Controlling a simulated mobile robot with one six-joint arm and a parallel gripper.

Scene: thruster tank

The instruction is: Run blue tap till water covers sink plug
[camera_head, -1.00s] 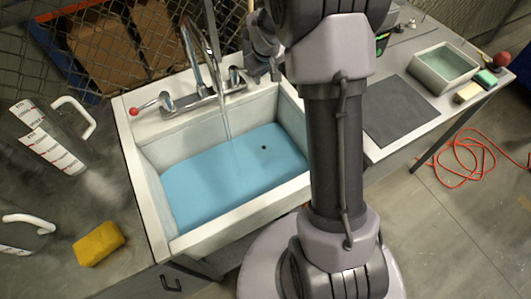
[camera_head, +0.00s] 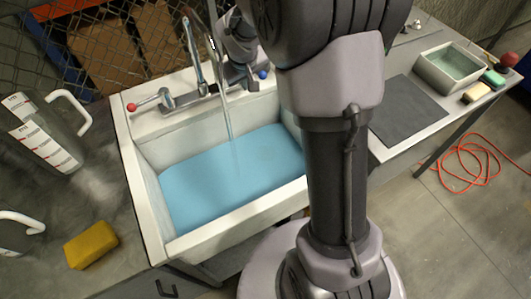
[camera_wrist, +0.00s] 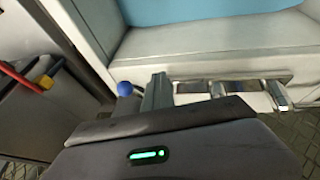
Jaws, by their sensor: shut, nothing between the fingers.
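The white sink (camera_head: 146,200) holds a pool of blue water (camera_head: 225,172). A stream of water (camera_head: 227,117) falls from the tall metal spout (camera_head: 189,50) into it. No plug shows through the water surface now. The blue tap knob (camera_head: 262,74) is at the right end of the tap; it also shows in the wrist view (camera_wrist: 126,88). My gripper (camera_wrist: 158,92) is shut and empty, close beside the blue knob; I cannot tell whether they touch. My arm hides part of the right tap lever. The red tap knob (camera_head: 132,107) is on the left lever.
A yellow sponge (camera_head: 91,245) and clear jugs (camera_head: 42,140) stand on the left counter. A grey mat (camera_head: 408,110) and a basin (camera_head: 449,68) are on the right bench. An orange cable (camera_head: 470,165) lies on the floor. My arm crosses in front of the sink's right side.

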